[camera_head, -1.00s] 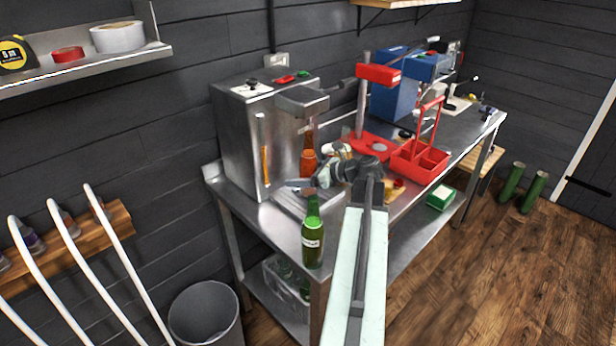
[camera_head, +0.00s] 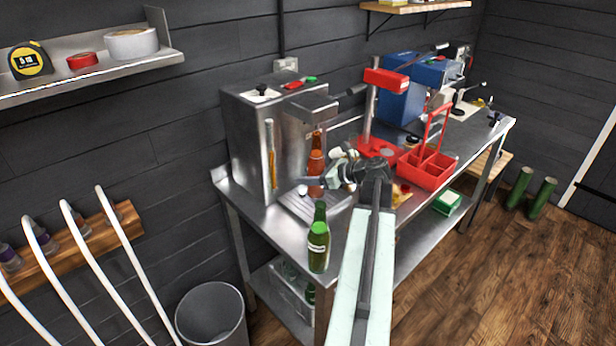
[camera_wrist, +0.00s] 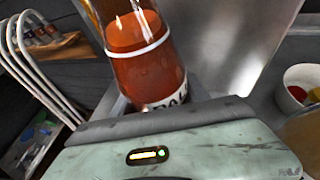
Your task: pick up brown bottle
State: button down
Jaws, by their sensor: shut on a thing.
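The brown bottle (camera_head: 316,165) stands upright on the drip tray of the steel filling machine. In the wrist view the brown bottle (camera_wrist: 143,60) fills the upper middle, with a white band and a pale label. My gripper (camera_head: 322,184) reaches in from the right and is shut on the bottle's lower part. The fingertips are partly hidden behind the wrist in the head view. In the wrist view my gripper's body covers the bottle's base. Whether the bottle touches the tray cannot be told.
A green bottle (camera_head: 318,240) stands at the bench's front edge, close to my arm. The steel machine (camera_head: 247,140) rises behind the brown bottle. A red press (camera_head: 386,78) and a red carrier (camera_head: 430,170) stand to the right. A grey bin (camera_head: 210,312) is on the floor.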

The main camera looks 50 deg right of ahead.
jog(key=s+d, duration=0.2)
jog(key=s, duration=0.6)
jog(key=s+d, duration=0.2)
jog(key=s, duration=0.7)
jog(key=shift+s+d, duration=0.2)
jog(key=shift+d, duration=0.2)
